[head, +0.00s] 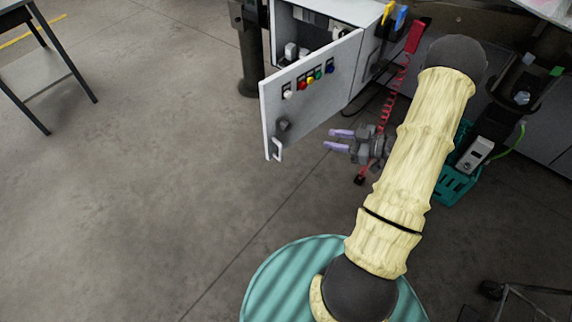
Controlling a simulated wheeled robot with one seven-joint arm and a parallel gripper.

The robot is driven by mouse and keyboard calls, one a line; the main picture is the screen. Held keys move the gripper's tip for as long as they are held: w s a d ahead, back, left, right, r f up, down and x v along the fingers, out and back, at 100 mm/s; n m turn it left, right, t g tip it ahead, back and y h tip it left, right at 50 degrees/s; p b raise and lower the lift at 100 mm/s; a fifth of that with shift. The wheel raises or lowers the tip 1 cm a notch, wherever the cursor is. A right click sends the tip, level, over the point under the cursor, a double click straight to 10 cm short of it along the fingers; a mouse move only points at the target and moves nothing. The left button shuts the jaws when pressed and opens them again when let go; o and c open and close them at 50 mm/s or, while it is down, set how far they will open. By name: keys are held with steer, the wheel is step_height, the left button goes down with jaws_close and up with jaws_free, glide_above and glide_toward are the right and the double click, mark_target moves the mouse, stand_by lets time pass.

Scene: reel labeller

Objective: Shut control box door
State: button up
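The control box (352,12) is a light grey cabinet at the top middle of the head view. Its door (320,76) stands open, swung out towards me, with a row of coloured buttons (308,81) and a dark knob on its face. A white handle (278,149) sits near the door's lower free edge. Some white parts show inside the box behind the door. My gripper (338,140) is to the right of the handle and apart from the door in the picture. Its two purple-tipped fingers are spread with nothing between them, pointing left towards the handle.
A red coiled hose (394,95) hangs behind my gripper from a red tool (415,36). A teal crate (456,187) stands on the floor at right. A dark post (250,55) stands left of the box. A table (50,62) is at upper left. The floor between is clear.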

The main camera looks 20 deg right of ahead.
steer(key=s+f+y+b, duration=0.2)
steer(key=s+f+y, duration=0.1)
steer(key=s+f, duration=0.1)
steer(key=shift+s+d+n+g+y, duration=0.3)
steer(key=shift+s+d+n, duration=0.15)
steer(key=shift+s, duration=0.45)
steer(key=shift+a+f, duration=0.1)
steer(key=b+x, duration=0.1)
steer(key=x, duration=1.6)
steer(key=shift+w, duration=0.15)
steer(key=shift+a, duration=0.1)
jaws_close()
